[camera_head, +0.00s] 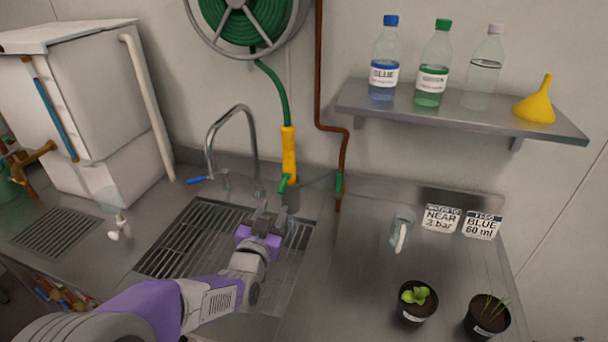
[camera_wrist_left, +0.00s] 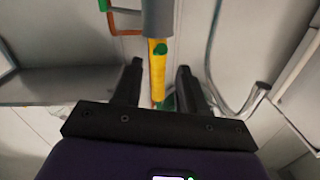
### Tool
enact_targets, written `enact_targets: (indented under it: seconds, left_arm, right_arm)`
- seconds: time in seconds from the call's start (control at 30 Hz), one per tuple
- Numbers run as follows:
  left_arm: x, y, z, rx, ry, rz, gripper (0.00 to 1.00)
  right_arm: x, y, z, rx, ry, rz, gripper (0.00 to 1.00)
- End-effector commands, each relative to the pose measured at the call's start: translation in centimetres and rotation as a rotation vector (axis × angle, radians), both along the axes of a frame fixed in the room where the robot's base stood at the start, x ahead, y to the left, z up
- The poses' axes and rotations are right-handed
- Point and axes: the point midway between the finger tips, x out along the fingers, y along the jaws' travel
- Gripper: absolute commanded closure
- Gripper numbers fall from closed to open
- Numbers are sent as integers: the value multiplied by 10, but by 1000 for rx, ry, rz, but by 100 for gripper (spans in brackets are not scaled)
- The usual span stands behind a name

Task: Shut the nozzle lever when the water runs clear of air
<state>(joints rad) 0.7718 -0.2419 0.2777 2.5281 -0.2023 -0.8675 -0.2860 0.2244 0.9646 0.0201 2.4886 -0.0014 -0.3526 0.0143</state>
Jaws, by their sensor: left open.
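The hose nozzle (camera_head: 289,155) is yellow and hangs upright from a green hose above the sink. Its small green lever (camera_head: 284,183) sticks out near the lower end. My left gripper (camera_head: 272,212) is open and empty, just below and in front of the nozzle. In the left wrist view, the yellow nozzle (camera_wrist_left: 157,75) shows beyond the gap between the open fingers (camera_wrist_left: 158,80), apart from them. I cannot make out a water stream or air bubbles. My right gripper is not in view.
A curved metal tap (camera_head: 232,110) stands left of the nozzle over the sink grate (camera_head: 185,238). A brown pipe (camera_head: 322,90) runs right of it. A shelf (camera_head: 460,108) holds bottles and a yellow funnel.

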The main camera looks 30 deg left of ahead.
Motion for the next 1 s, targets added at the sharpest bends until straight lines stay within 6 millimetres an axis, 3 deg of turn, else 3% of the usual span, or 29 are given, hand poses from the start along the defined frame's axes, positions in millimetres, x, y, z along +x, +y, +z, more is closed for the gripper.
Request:
enact_targets:
  seconds: [0.17,0.6,1.0]
  left_arm:
    - [6,3,0,0,0,1,58]
    - [63,24,-1,-2,0,1,58]
    - [71,27,-1,-2,0,1,58]
  right_arm:
    - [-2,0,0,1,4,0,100]
    - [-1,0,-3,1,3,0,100]
    - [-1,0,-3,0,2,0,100]
